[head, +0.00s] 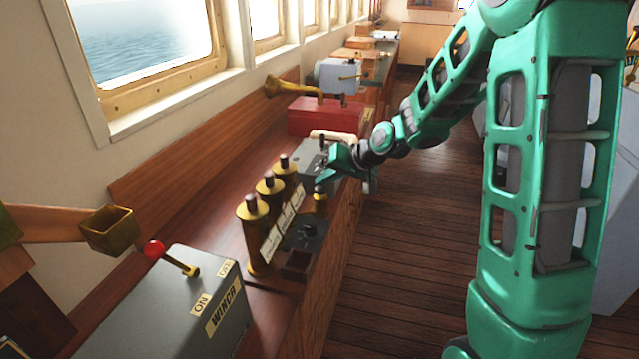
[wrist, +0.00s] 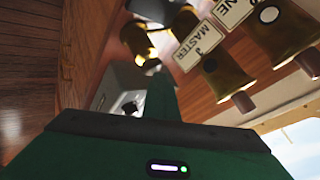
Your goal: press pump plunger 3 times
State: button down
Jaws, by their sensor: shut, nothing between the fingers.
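A small brass fitting (head: 320,203), which looks like the pump plunger, stands upright near the console's front edge, right of the brass tubes. My gripper (head: 322,186) is shut and empty, its tip pointing down at the top of this fitting. I cannot tell whether they touch. In the wrist view the brass fitting (wrist: 134,42) shows beyond the green finger tip (wrist: 161,82), slightly to its left. The fitting's top is partly hidden by the gripper in the head view.
Three brass tubes (head: 269,187) with label plates stand close on the left. A dark dial box (head: 304,236) sits in front, a grey box (head: 313,158) just behind. A red box (head: 325,118) with a brass horn is farther back. The winch box (head: 200,290) is nearest.

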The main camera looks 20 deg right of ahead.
aim_at(324, 190)
jog(key=shift+f, duration=0.3)
jog(key=shift+r, duration=0.2)
dwell(0.4)
jog(key=shift+r, duration=1.8)
jog(key=shift+r, duration=0.1)
jog(key=shift+r, duration=2.45)
jog(key=shift+r, duration=1.8)
